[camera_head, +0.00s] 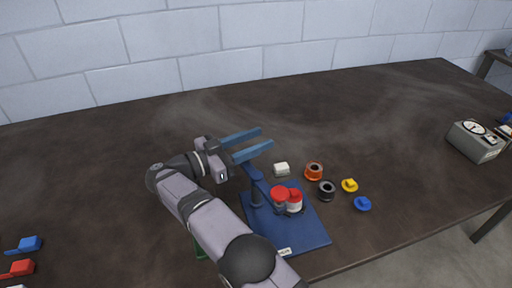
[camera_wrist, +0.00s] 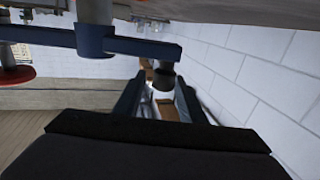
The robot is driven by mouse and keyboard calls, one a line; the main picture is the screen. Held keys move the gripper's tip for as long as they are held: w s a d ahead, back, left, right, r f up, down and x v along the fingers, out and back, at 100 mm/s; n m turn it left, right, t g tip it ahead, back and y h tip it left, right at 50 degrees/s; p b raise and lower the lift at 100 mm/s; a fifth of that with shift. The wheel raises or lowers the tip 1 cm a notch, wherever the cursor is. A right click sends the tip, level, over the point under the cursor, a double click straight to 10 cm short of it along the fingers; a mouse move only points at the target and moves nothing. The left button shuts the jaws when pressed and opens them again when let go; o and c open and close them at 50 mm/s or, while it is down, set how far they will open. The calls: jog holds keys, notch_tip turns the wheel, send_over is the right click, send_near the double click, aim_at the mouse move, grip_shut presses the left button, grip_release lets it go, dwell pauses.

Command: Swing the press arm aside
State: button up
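The press (camera_head: 310,232) has a blue base plate with a small white label at its front edge. Its blue press arm (camera_head: 262,182) runs from a blue post to a red press head (camera_head: 279,193), which hangs beside or over a red-and-white part (camera_head: 294,204); I cannot tell which. In the wrist view the press arm (camera_wrist: 140,46) crosses the upper left, and a red disc (camera_wrist: 15,76) shows below its left end. My gripper (camera_head: 267,138) has its two blue fingers apart, behind the post. In the wrist view my gripper (camera_wrist: 159,76) is open; its fingertips are near the arm's free end, with no grip on it.
A dial device (camera_head: 476,140) stands far right. Coloured pieces (camera_head: 22,267) lie front left. The table's back is clear.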

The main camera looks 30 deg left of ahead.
notch_tip(320, 180, up, 8)
jog(key=shift+f, duration=0.25)
